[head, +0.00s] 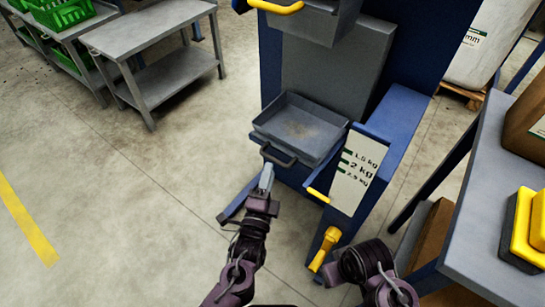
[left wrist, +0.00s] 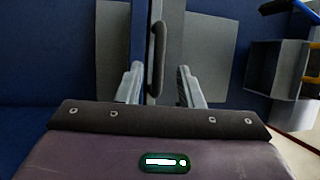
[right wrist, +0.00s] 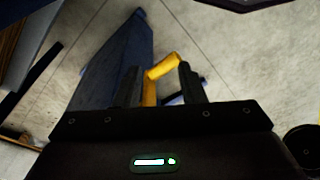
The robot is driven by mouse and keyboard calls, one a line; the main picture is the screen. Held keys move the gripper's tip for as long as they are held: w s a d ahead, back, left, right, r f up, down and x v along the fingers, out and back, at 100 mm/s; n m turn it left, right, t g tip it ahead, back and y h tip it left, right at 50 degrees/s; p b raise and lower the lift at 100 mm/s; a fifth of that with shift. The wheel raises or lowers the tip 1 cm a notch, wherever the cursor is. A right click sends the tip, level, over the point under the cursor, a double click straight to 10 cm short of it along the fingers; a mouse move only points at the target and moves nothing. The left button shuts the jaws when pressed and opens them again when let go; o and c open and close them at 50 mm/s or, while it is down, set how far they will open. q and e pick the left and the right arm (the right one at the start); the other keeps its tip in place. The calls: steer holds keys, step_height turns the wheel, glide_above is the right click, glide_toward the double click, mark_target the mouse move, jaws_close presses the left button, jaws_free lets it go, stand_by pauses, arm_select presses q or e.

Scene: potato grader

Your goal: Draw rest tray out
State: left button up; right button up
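The rest tray (head: 259,133) is a shallow grey open tray on the front of the blue machine, with some brown dirt on its floor. Its dark bar handle (head: 278,156) is on the near edge. My left gripper (head: 267,175) is just in front of and below the handle. In the left wrist view its two pale fingers (left wrist: 159,88) are spread, with the dark handle (left wrist: 158,58) beyond and between them; I see no contact. My right gripper (right wrist: 159,85) is open with dark fingers, low by the machine's right side; its fingertips are not clear in the head view.
A yellow lever (head: 325,248) stands low at the machine's right, beside a weight scale plate (head: 349,178). It also shows between the right fingers (right wrist: 160,68). A grey table (head: 480,210) is at the right. A grey bench (head: 140,30) is far left. Floor at left is clear.

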mark_target(273, 157)
arm_select(q)
steer(key=shift+b+x, duration=0.35)
steer(key=shift+x, duration=2.35)
jaws_close()
